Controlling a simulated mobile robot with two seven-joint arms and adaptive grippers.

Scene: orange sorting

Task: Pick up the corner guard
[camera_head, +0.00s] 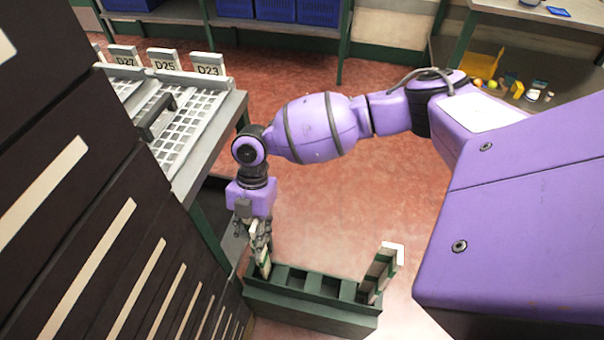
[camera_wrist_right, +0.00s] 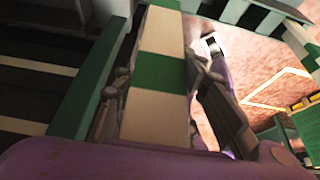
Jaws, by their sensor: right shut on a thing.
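A corner guard with white and green bands (camera_wrist_right: 158,68) runs up the middle of the right wrist view, between my gripper's fingers. In the head view it shows as a narrow pale and green strip (camera_head: 264,264) at the left end of a dark green slotted rack (camera_head: 318,316). My right gripper (camera_head: 260,238) points down over that end and is shut on the guard. It also shows in the right wrist view (camera_wrist_right: 160,105). The guard's lower end is hidden by the rack, so I cannot tell whether it is still seated. My left gripper is not in view.
A second banded guard (camera_head: 380,272) stands tilted at the rack's right end; the slots between are empty. Dark drawers (camera_head: 75,220) stand close on the left. A grey table (camera_head: 215,140) with white trays is behind them. Red floor is open beyond the rack.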

